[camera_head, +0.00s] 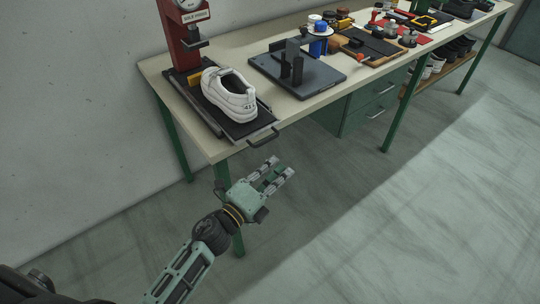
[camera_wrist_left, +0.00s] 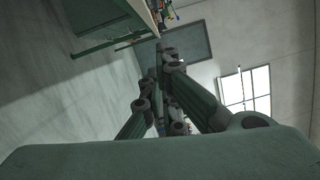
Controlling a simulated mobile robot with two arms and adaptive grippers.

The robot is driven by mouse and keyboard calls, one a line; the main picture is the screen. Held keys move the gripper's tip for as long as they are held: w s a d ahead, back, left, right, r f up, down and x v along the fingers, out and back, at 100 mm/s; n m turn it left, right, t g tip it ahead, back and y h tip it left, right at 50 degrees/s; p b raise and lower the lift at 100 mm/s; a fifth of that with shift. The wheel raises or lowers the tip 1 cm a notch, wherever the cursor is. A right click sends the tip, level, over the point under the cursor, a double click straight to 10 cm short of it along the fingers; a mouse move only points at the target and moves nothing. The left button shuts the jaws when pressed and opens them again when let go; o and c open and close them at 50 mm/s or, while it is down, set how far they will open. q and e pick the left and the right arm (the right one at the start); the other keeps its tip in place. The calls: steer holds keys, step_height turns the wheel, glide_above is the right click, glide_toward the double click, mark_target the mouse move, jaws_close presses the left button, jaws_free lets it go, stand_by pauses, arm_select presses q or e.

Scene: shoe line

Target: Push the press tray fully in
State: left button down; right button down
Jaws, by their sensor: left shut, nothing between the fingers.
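The press tray (camera_head: 239,130) is a dark flat tray at the foot of the red press (camera_head: 178,45), at the left end of the table. It sticks out from the press toward the table's front edge. Its handle (camera_head: 263,137) is at the front edge. A white shoe (camera_head: 229,94) stands on the tray. My left gripper (camera_head: 283,166) is shut and empty, in front of the table edge and below the handle in the picture, apart from it. Its fingers also show in the left wrist view (camera_wrist_left: 168,62). My right gripper is not in view.
The pale table (camera_head: 215,149) has green legs. A dark plate with a black fixture (camera_head: 292,65) stands right of the tray. Tools, jars and mats (camera_head: 365,40) fill the far right. Green drawers (camera_head: 365,110) are below. The floor in front is clear.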

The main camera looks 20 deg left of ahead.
arm_select(q)
steer(key=w+a, duration=0.2)
steer(key=a, duration=0.1)
steer(key=shift+w+r+p, duration=0.35)
steer(key=shift+w+p, duration=0.05)
steer(key=w+a, duration=0.1)
steer(key=a, duration=0.1)
steer(key=w+a+b, duration=0.1)
steer(key=w+a, duration=0.1)
steer(key=shift+d, duration=0.1)
